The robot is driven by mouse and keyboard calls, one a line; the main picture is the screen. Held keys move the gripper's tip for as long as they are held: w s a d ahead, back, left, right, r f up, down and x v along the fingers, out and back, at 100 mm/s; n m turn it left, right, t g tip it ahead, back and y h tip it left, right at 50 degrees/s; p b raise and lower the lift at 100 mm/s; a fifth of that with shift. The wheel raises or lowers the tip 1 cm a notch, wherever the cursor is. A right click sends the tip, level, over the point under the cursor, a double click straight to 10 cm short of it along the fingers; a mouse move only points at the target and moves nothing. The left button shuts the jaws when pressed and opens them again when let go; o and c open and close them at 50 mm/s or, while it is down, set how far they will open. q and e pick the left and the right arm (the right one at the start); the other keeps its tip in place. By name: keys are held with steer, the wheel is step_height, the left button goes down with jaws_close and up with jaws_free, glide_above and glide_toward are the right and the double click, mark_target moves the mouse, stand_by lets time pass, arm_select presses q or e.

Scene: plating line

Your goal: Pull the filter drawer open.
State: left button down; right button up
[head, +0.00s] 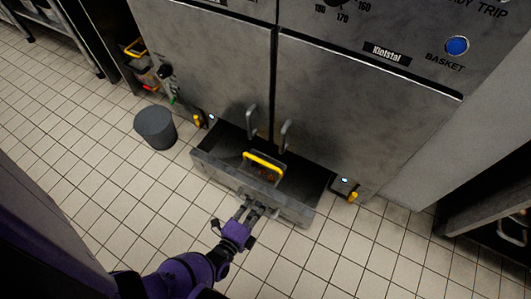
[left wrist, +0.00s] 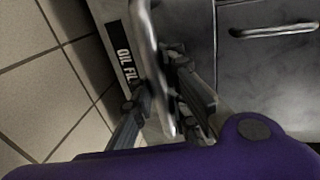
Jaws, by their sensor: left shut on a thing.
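The filter drawer (head: 250,190) is a grey metal box low under the fryer cabinet. It stands out from the cabinet, and I see into it from above; a yellow-handled item (head: 264,162) is inside. My left gripper (head: 256,207) is at the drawer's front face, shut on its handle. In the left wrist view the metal drawer handle (left wrist: 150,60) runs between the fingers of the left gripper (left wrist: 160,95), beside a black label reading "OIL FIL". The drawer's front is partly hidden by the gripper. My right gripper is not in view.
The fryer cabinet (head: 205,60) has two doors with vertical handles above the drawer. A grey bucket (head: 155,128) stands on the floor left of the drawer. Yellow levers (head: 353,197) flank the drawer. The tiled floor in front is clear.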

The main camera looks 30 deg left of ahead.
arm_select(q)
steer(key=v, duration=0.4)
steer(key=f+v, duration=0.1)
steer(key=v, duration=0.1)
steer(key=shift+s, duration=0.3)
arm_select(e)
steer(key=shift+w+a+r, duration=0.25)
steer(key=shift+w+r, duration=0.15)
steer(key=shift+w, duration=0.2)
arm_select(q)
steer(key=shift+r, duration=0.1)
steer(key=c, duration=1.9)
jaws_free()
steer(key=shift+o, duration=0.8)
steer(key=v, duration=1.2)
steer(key=shift+s+f, duration=0.2)
steer(key=shift+s, duration=0.1)
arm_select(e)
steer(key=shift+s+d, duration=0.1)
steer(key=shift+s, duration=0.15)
arm_select(q)
steer(key=shift+w, duration=0.1)
